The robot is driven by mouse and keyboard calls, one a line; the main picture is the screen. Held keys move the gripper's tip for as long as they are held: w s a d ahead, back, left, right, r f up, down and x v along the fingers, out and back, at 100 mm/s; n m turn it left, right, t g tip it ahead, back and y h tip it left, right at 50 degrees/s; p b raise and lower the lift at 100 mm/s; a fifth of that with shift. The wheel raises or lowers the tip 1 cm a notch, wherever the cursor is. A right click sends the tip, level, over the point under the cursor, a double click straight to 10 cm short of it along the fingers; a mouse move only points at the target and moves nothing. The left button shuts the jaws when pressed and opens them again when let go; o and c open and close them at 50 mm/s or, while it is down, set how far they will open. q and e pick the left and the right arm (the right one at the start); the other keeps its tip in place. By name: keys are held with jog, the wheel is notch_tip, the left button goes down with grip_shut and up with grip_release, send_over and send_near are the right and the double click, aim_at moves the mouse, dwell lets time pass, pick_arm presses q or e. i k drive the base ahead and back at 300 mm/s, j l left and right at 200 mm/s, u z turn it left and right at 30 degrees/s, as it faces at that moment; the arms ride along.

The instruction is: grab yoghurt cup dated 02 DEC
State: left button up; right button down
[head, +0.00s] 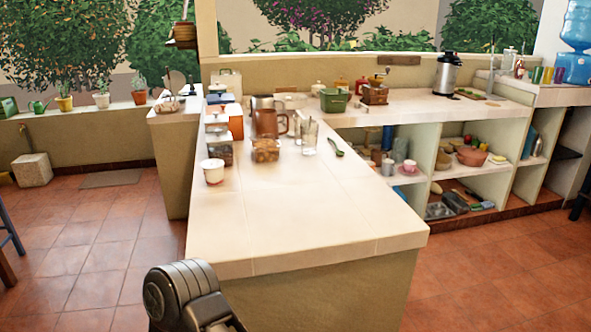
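A small white cup with a red band (213,172) stands upright near the left edge of the tiled counter (300,210). It looks like a yoghurt cup, but no date can be read on it from here. No other cup of that kind can be made out clearly. A dark, rounded link of my own arm shows at the bottom, in front of the counter's near end and well short of the cup. Neither of my grippers is in view.
Behind the cup stand jars (218,148), a brown pitcher (266,120), a glass jar of brown pieces (265,150) and clear glasses (309,137). The counter's near half is bare. Open floor (95,250) lies left.

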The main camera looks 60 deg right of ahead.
aim_at(212, 169)
jog(key=z, duration=1.6)
